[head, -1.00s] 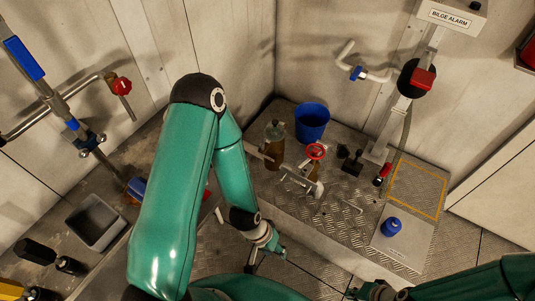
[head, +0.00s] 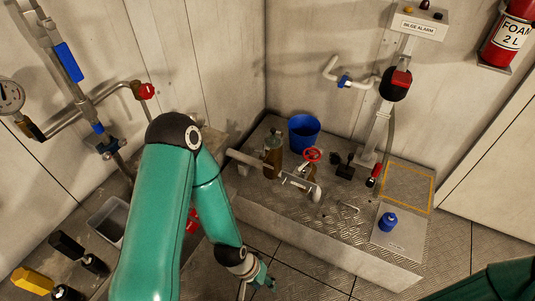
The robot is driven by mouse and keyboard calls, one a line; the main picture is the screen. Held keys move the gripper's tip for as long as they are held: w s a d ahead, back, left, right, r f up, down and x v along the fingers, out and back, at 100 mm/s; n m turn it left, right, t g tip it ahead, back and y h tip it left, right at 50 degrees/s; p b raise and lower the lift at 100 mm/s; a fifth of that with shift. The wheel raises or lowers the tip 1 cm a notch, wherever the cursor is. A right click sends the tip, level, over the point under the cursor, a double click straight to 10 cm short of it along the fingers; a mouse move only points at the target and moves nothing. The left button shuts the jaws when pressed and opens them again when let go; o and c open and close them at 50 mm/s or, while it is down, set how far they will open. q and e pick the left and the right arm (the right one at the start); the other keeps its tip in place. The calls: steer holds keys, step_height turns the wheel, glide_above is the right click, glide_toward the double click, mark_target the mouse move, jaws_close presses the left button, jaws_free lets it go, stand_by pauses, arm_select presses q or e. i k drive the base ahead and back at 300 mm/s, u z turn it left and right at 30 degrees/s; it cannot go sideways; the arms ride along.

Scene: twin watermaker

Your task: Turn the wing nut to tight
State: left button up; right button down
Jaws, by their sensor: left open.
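I cannot pick out the wing nut for certain; it may be too small or behind my left arm. My left gripper (head: 265,281) is low in the middle of the head view, in front of the raised tread-plate step. It is open, and I see nothing between its fingers. A red part (head: 192,221) shows partly behind my left arm. A pipe with a red handwheel valve (head: 312,155) stands on the step, up and right of the gripper, apart from it. My right gripper is out of view; only part of my right arm shows at the lower right.
On the step (head: 300,233) stand a blue bucket (head: 304,134), a brown bottle (head: 272,158) and a small blue bottle (head: 388,222). Pipework with a blue lever (head: 68,62) and a red knob (head: 147,91) lines the left wall. A grey bin (head: 108,222) sits at left.

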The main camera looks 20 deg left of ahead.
mark_target(262, 152)
steer(key=u, duration=0.1)
steer(key=i, duration=0.95)
steer(key=z, duration=0.05)
